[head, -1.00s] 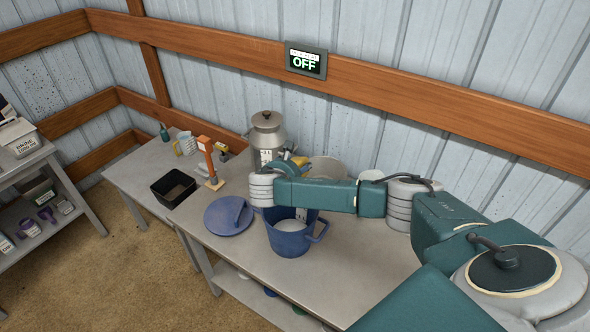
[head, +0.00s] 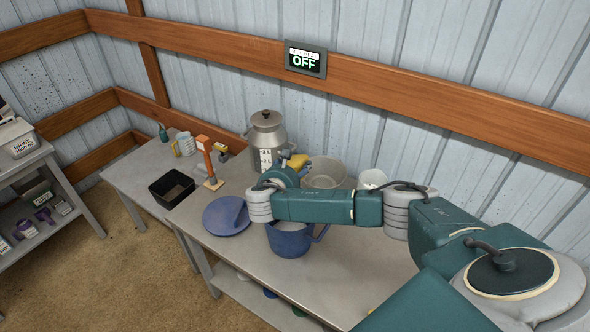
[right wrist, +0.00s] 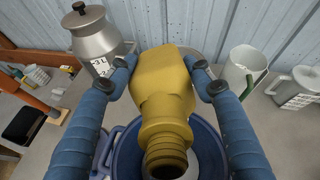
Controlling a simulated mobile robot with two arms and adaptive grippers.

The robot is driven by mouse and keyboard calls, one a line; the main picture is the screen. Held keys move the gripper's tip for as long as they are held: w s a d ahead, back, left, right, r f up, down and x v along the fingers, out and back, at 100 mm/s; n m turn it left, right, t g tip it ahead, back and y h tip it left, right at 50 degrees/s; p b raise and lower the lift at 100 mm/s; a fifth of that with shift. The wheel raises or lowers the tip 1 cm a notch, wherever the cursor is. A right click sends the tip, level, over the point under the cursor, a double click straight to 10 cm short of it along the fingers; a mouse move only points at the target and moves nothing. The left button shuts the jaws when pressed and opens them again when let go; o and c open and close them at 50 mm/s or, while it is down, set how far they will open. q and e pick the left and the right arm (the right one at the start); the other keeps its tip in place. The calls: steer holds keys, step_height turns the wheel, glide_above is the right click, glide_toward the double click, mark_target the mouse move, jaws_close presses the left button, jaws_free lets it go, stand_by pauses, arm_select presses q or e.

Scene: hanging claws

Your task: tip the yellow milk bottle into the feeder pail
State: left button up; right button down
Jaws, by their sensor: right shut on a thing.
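The yellow milk bottle (right wrist: 165,85) is held between the blue fingers of my right gripper (right wrist: 161,66). In the right wrist view its threaded neck points to the bottom of the picture, over the blue feeder pail (right wrist: 205,145). I cannot tell its exact tilt or whether anything flows out. In the head view only a small part of the bottle (head: 298,161) shows behind my right wrist. The feeder pail (head: 289,242) stands on the bench, and my arm hides most of its opening. My left gripper is not in view.
A metal milk can (head: 266,138) and a grey bowl (head: 327,172) stand behind the pail. A blue lid (head: 222,216) lies left of it. A black tray (head: 172,188) and an orange stand (head: 207,160) are farther left. A white jug (right wrist: 243,72) stands to the right.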

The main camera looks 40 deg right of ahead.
stand_by(0.5)
steer(key=shift+f, duration=0.15)
steer(key=shift+f+t+h+b, duration=0.15)
steer(key=shift+t+h+b, duration=0.2)
steer(key=shift+b, duration=0.3)
steer(key=shift+h+b, duration=0.25)
steer(key=shift+b, duration=0.05)
steer(key=shift+f+t+h+b, duration=0.3)
steer(key=shift+t+h+b, duration=0.15)
steer(key=shift+b, duration=0.3)
stand_by(0.3)
